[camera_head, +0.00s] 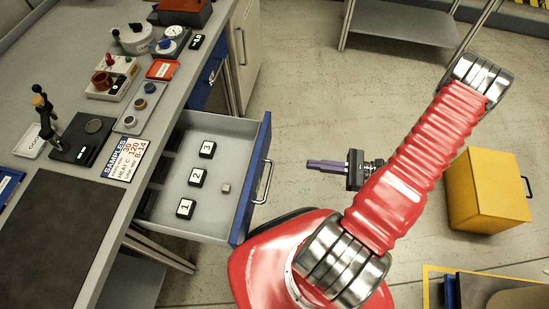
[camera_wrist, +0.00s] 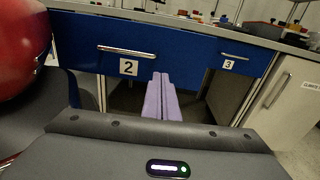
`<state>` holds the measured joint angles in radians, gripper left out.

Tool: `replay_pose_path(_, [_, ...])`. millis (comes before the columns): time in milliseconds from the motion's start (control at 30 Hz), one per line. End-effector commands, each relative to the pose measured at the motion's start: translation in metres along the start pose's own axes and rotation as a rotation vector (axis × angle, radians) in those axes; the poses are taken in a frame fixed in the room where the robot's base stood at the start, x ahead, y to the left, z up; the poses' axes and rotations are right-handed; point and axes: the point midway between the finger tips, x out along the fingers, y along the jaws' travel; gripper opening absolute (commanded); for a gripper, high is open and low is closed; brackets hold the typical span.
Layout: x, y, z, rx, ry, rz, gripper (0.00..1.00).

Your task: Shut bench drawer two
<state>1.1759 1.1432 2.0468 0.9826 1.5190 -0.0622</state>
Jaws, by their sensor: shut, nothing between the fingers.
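Bench drawer two (camera_head: 252,190) stands pulled out from the bench in the head view, with its blue front facing right and a metal handle (camera_head: 263,182) on it. In the wrist view the blue front of drawer two (camera_wrist: 85,38) shows a "2" label and its handle (camera_wrist: 126,51). My gripper (camera_head: 310,165) is shut and empty, to the right of the drawer front and apart from it, with its purple fingers pointing left. In the wrist view the fingers (camera_wrist: 161,80) lie together, below and right of the handle.
Drawer three (camera_wrist: 230,56) is to the right in the wrist view and looks shut. Blocks marked 1, 2 and 3 and a small grey cube (camera_head: 226,187) lie inside drawer two. A yellow box (camera_head: 485,190) stands on the floor at right. Floor between is clear.

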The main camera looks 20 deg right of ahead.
Motion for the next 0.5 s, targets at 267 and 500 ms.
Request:
replay_pose_path(267, [-0.0037,0.0001,-0.0079,0.023,-0.025,-0.044,0.0])
replay_pose_path(500, [-0.0029,0.0002,-0.0077,0.023,-0.025,-0.042,0.0])
